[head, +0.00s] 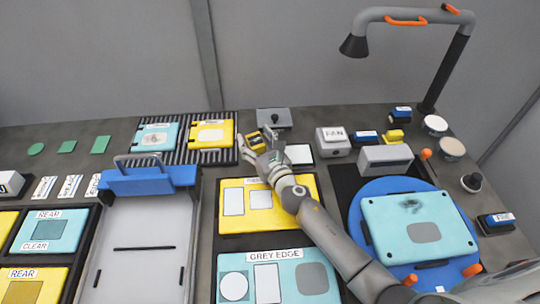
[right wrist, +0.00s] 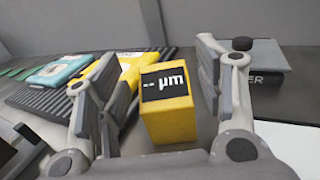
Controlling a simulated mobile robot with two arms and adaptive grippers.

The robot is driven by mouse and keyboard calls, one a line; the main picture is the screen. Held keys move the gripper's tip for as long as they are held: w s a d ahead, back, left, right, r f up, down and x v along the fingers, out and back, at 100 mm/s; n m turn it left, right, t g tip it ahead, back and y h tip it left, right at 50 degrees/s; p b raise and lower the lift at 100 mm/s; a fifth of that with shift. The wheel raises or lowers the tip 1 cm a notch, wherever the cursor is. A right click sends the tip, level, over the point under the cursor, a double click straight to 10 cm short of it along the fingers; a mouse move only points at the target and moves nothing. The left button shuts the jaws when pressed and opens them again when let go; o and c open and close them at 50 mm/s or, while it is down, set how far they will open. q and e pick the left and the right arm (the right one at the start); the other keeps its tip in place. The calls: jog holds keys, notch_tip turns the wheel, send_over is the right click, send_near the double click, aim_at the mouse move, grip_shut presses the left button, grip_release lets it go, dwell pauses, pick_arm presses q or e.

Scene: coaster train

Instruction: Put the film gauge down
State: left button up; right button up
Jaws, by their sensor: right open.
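The film gauge (right wrist: 170,110) is a yellow block with a black "µm" display. In the right wrist view it stands upright on the dark bench between the fingers of my right gripper (right wrist: 158,78). The fingers are open, with a visible gap on each side of the gauge. In the head view my right gripper (head: 264,145) reaches to the back of the bench, and the gauge (head: 254,139) shows as a small yellow patch beside it, partly hidden by the fingers. My left gripper is not in view.
A ribbed black rack (head: 186,158) with a blue and a yellow plate lies left of the gauge. A grey box with a black knob (head: 274,118) stands behind it, and a white pad (head: 300,154) to its right. A FAN box (head: 333,141) is further right.

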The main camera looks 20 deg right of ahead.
jog(key=s, duration=0.3)
jog(key=s+d, duration=0.1)
jog(key=s, duration=0.3)
jog(key=s+d, duration=0.1)
jog(key=s, duration=0.3)
jog(key=shift+d+r, duration=0.1)
jog(key=shift+r, duration=0.2)
